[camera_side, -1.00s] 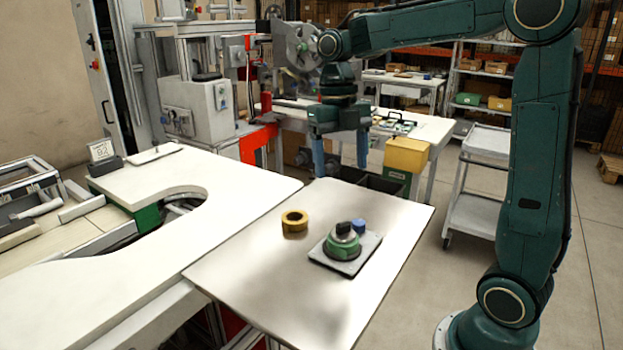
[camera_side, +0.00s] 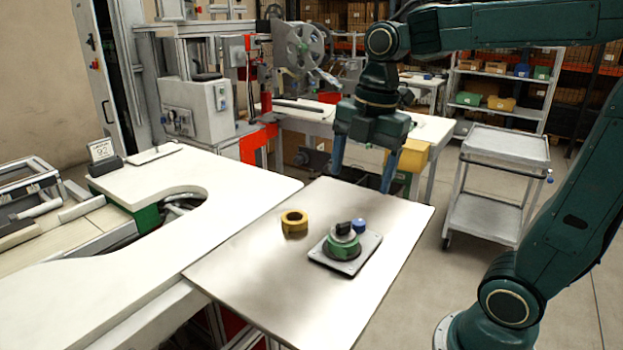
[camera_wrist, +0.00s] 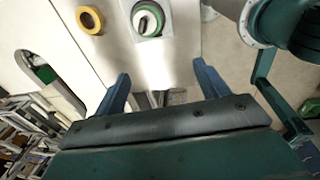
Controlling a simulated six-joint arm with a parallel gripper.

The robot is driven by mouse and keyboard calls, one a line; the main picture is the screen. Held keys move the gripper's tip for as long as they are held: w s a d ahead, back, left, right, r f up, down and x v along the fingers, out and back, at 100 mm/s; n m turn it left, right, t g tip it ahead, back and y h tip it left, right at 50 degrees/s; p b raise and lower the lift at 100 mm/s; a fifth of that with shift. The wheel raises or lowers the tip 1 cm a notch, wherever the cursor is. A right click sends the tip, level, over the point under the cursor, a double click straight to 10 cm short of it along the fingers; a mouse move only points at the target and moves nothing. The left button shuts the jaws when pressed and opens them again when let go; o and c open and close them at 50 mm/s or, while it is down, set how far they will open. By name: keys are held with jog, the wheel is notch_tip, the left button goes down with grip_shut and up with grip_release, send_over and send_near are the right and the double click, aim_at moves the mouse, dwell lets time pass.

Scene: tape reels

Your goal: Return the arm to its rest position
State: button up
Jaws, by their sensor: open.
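My gripper (camera_side: 363,183) is open and empty, its two blue fingers spread apart above the far edge of the table in the side view. In the wrist view my gripper (camera_wrist: 162,82) also has nothing between its fingers. A yellow tape reel (camera_side: 294,223) lies flat on the white table. Right of it, a green reel (camera_side: 341,248) sits on a grey plate (camera_side: 368,247), with a smaller pale and black piece on top. The wrist view shows the yellow reel (camera_wrist: 89,20) and green reel (camera_wrist: 147,19) beyond the fingers.
The table (camera_side: 250,270) has bare space around the reels. A curved white counter (camera_side: 110,235) adjoins it on the left. Behind stand a yellow bin (camera_side: 415,155) and a machine with a large reel wheel (camera_side: 299,48). A grey cart (camera_side: 485,215) stands at the right.

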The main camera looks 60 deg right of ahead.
jog(key=s+a+f+m+t, duration=0.1)
jog(key=s+a+m+t, duration=0.1)
jog(key=s+m, duration=0.5)
jog(key=m+t, duration=0.1)
jog(key=m, duration=0.5)
jog(key=shift+a+f, duration=0.15)
jog(key=shift+f, duration=0.2)
jog(key=s+m, duration=0.1)
jog(key=m, duration=0.1)
jog(key=s+f+m+t, duration=0.1)
jog(key=m, duration=0.2)
jog(key=shift+f, duration=0.15)
jog(key=shift+w+d+r+m+g+y, duration=0.25)
jog(key=shift+w+d+m+g, duration=0.95)
jog(key=shift+m, duration=2.8)
jog(key=shift+w+d+r+m+g+y, duration=0.25)
jog(key=shift+w+d+m, duration=1)
jog(key=shift+w+m, duration=2.25)
jog(key=shift+w+d+r+m+g+y, duration=0.1)
jog(key=shift+w+d+r+m+g, duration=0.65)
jog(key=shift+m, duration=3.75)
